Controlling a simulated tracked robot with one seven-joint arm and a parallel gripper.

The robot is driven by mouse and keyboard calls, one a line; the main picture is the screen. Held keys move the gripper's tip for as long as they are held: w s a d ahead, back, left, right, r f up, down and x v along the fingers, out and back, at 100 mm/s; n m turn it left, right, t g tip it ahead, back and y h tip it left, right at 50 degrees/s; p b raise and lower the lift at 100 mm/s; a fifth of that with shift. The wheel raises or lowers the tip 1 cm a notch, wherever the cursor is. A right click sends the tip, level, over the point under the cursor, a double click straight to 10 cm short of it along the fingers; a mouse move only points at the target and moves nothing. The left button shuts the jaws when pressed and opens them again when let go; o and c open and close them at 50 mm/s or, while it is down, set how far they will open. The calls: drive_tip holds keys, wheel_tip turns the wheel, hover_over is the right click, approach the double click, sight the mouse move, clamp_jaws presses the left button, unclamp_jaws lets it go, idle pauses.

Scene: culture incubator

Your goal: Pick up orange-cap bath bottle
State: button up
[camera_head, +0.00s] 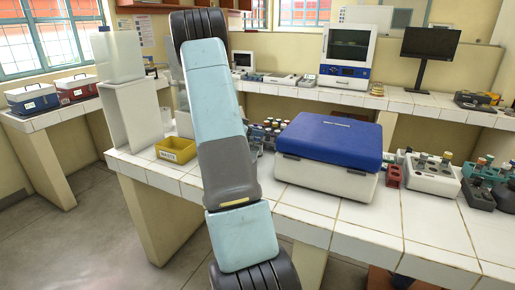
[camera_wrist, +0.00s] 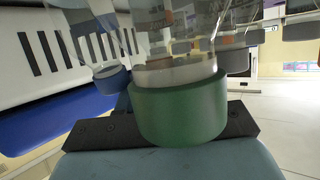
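Small capped bottles stand in a white block (camera_head: 433,178) on the right of the bench in the head view. One bottle there (camera_head: 446,160) has a brownish-orange cap, but it is too small to be sure which is the orange-cap bath bottle. In the wrist view, a clear bottle with a wide green cap (camera_wrist: 180,108) fills the middle, right in front of my gripper (camera_wrist: 180,130). A dark bar of my gripper shows on both sides of this cap. The fingertips are hidden, so I cannot tell whether it is held. My gripper is outside the head view.
A blue-lidded box (camera_head: 330,140) stands left of the white block. Red racks (camera_head: 393,176) and dark racks (camera_head: 478,195) stand beside the block. A yellow bin (camera_head: 176,149) is at the left. A blue-capped bottle (camera_wrist: 110,78) is close in the wrist view. The front bench strip is clear.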

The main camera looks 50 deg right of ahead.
drive_tip(key=shift+a+f, duration=0.4)
drive_tip(key=shift+f, duration=0.2)
clamp_jaws()
wheel_tip(320, 180, up, 17)
drive_tip(key=shift+d+f, duration=0.2)
drive_tip(key=shift+d, duration=0.1)
idle(0.4)
